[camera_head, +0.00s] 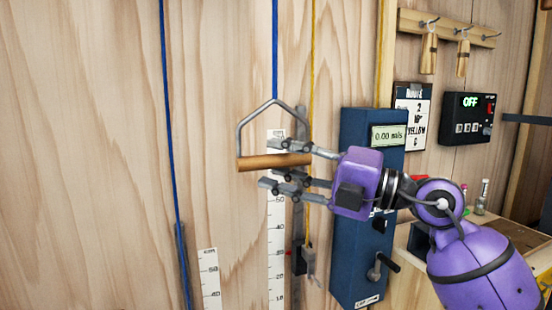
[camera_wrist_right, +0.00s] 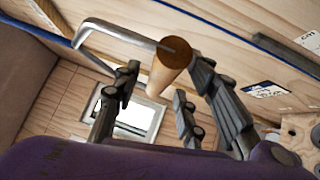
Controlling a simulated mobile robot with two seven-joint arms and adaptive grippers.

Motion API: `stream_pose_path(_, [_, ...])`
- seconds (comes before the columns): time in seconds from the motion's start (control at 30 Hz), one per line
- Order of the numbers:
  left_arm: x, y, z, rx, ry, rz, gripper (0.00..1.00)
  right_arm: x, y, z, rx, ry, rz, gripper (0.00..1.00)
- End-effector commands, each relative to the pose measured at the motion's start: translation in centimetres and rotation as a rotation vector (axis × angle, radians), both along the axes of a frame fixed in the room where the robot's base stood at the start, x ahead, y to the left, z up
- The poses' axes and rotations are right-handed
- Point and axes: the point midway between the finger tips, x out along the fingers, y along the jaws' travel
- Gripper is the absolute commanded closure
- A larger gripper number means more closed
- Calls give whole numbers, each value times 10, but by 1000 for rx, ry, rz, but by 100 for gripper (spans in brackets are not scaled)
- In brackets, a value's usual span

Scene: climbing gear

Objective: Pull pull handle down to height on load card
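The pull handle (camera_head: 275,162) is a wooden bar in a grey metal bracket, hanging from a blue rope in front of the wooden wall. My right gripper (camera_head: 290,165) is at the handle from the right, with fingers above and below the bar. In the right wrist view the bar (camera_wrist_right: 170,68) shows end-on between the spread fingers, with a gap on the left finger's side. A white height scale (camera_head: 277,225) runs down the wall below the handle. No card is clearly legible as a load card. My left gripper is not in view.
A blue box (camera_head: 362,150) with a display reading 0.00 and a crank stands behind my right arm. A route card (camera_head: 411,118) and a black OFF panel (camera_head: 468,118) are on the right wall. A second blue rope (camera_head: 169,110), a yellow rope (camera_head: 312,60) and a shorter scale (camera_head: 210,280) hang nearby.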

Motion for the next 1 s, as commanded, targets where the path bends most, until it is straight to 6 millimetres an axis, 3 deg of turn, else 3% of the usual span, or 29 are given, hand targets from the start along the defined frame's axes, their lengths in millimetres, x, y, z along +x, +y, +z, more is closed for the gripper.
stream_pose_path(0.13, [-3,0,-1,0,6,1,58,5,11,2,1,-1,1,61])
stream_pose_path(0.4, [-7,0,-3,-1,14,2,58,7,12,1,0,1,0,61])
stream_pose_path(0.7, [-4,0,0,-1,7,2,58,6,12,1,0,1,1,98])
stream_pose_path(1.0, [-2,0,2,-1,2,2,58,6,12,1,1,2,1,100])
